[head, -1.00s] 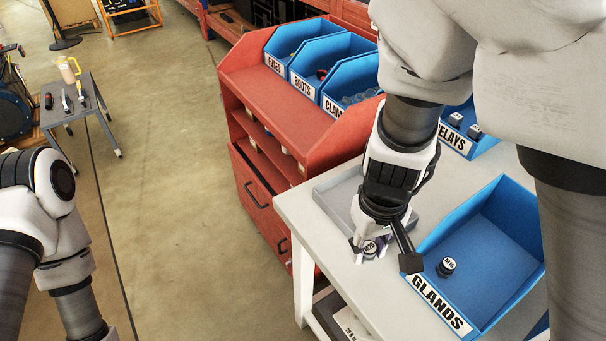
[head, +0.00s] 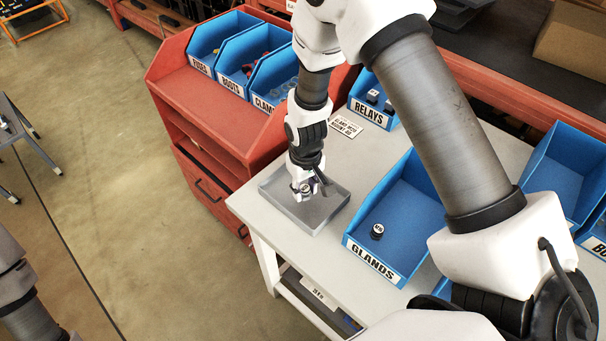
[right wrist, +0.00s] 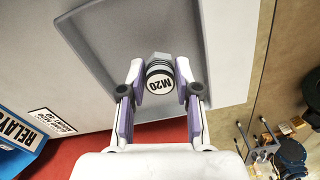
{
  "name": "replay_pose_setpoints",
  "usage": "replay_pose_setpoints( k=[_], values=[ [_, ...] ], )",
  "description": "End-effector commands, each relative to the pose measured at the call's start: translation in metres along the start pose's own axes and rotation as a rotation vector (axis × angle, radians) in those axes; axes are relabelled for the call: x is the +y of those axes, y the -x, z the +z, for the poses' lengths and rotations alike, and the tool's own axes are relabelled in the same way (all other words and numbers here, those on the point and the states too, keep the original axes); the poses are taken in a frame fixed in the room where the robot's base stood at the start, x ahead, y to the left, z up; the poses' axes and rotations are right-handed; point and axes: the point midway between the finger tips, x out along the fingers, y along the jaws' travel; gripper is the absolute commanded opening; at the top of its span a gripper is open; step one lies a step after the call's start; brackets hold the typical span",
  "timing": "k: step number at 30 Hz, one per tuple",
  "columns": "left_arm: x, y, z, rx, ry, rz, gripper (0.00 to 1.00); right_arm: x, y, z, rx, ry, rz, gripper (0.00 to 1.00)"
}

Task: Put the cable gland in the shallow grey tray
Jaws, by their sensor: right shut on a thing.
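The cable gland (right wrist: 160,78), a dark ribbed piece with a white cap marked M20, is between the fingers of my right gripper (right wrist: 160,92) in the right wrist view. In the head view my right gripper (head: 303,191) points down over the shallow grey tray (head: 336,204), shut on the gland. The tray also fills the background of the right wrist view (right wrist: 110,50). I cannot tell whether the gland touches the tray floor. Part of my left arm shows at the lower left of the head view, but its gripper is out of frame.
The blue GLANDS bin (head: 412,205) stands right of the tray with another capped gland (head: 377,231) in it. The blue RELAYS bin (head: 370,108) and a printed label (head: 345,126) lie behind. A red cabinet (head: 212,115) with blue bins stands left of the white table (head: 268,222).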

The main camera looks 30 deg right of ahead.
Motion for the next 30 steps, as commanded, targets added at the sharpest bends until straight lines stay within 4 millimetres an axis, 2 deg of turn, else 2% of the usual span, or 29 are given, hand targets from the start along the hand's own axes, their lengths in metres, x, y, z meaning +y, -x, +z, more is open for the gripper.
replay_pose_setpoints(
  k=[1, 5, 12, 16, 23, 24, 25, 30],
  values=[
    [0.000, -0.008, 0.001, -0.002, 0.000, 0.000, 0.62, 0.005, -0.007, -0.009, 0.001, -0.002, 0.000, 0.09],
    [0.000, -0.014, 0.001, -0.002, 0.000, 0.000, 0.62, 0.012, -0.010, -0.024, -0.002, -0.001, 0.000, 0.09],
    [0.000, -0.049, 0.001, -0.002, 0.000, 0.000, 0.62, 0.013, -0.046, -0.024, -0.004, 0.001, 0.001, 0.09],
    [0.000, -0.043, 0.001, -0.001, 0.000, 0.000, 0.62, 0.013, -0.041, -0.024, -0.003, 0.001, 0.001, 0.09],
    [0.000, -0.045, 0.000, -0.001, 0.000, 0.000, 0.62, 0.013, -0.045, -0.024, -0.004, 0.001, 0.001, 0.09],
    [0.000, -0.044, 0.000, -0.001, 0.000, 0.000, 0.62, 0.013, -0.044, -0.024, -0.003, 0.001, 0.001, 0.46],
    [0.000, -0.044, 0.000, -0.001, 0.000, 0.000, 0.62, 0.013, -0.044, -0.024, -0.003, 0.001, 0.001, 0.57],
    [0.000, -0.044, 0.000, -0.001, 0.000, 0.000, 0.62, 0.013, -0.044, -0.024, -0.004, 0.001, 0.001, 0.58]
  ],
)
